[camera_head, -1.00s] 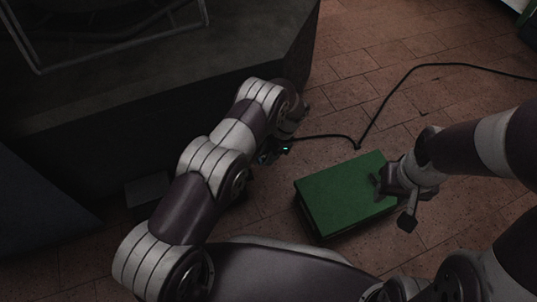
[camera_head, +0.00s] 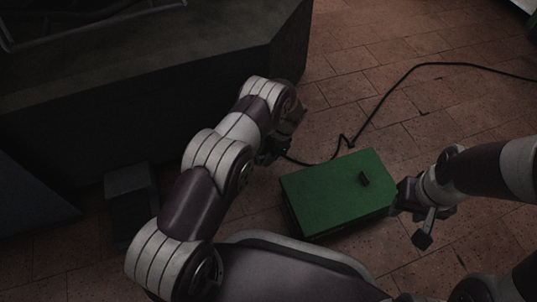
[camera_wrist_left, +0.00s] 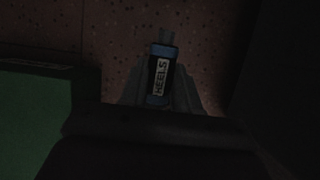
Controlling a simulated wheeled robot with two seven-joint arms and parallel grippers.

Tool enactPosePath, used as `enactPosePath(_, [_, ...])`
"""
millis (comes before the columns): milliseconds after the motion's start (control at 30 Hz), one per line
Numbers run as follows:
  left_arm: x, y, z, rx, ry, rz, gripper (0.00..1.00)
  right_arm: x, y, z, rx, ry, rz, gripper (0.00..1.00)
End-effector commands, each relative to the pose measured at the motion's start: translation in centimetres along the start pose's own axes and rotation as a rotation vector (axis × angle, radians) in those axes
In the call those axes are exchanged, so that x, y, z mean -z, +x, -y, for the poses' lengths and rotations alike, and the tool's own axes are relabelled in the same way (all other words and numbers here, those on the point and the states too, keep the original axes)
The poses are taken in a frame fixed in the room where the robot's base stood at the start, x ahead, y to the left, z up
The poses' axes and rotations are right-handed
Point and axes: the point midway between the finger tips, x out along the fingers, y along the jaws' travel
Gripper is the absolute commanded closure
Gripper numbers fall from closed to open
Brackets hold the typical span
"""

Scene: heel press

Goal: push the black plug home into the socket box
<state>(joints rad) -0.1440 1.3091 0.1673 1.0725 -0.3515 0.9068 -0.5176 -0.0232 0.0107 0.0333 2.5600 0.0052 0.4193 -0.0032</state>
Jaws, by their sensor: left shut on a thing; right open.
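My left gripper (camera_head: 268,152) is low beside the dark machine, mostly behind its own wrist in the head view. In the left wrist view it is shut on the black plug (camera_wrist_left: 160,76), which has blue ends and a pale label reading HEELS. The plug is between the fingers, with bare floor beyond its tip. A black cable (camera_head: 312,163) runs from near this gripper across the floor. My right gripper (camera_head: 411,195) is open at the right end of the green box. I cannot identify the socket box for sure; a small grey box (camera_head: 131,182) stands at left.
A large dark machine (camera_head: 150,95) fills the upper left. Floor at upper right is clear except for cable.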

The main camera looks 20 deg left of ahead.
Motion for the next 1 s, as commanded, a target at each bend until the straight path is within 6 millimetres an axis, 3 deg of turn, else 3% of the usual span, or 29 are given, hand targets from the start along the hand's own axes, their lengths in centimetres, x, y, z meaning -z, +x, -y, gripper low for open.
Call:
enactPosePath(600, [-4.8, 1.7, 0.0, -0.001, 0.000, 0.002, 1.00, 0.5, -4.0, 0.0, 0.000, 0.000, 0.000, 0.57])
enactPosePath(1000, [-5.3, 2.2, 0.0, 0.000, 0.000, 0.001, 1.00, 0.5, -4.3, 0.0, 0.000, 0.000, 0.000, 0.57])
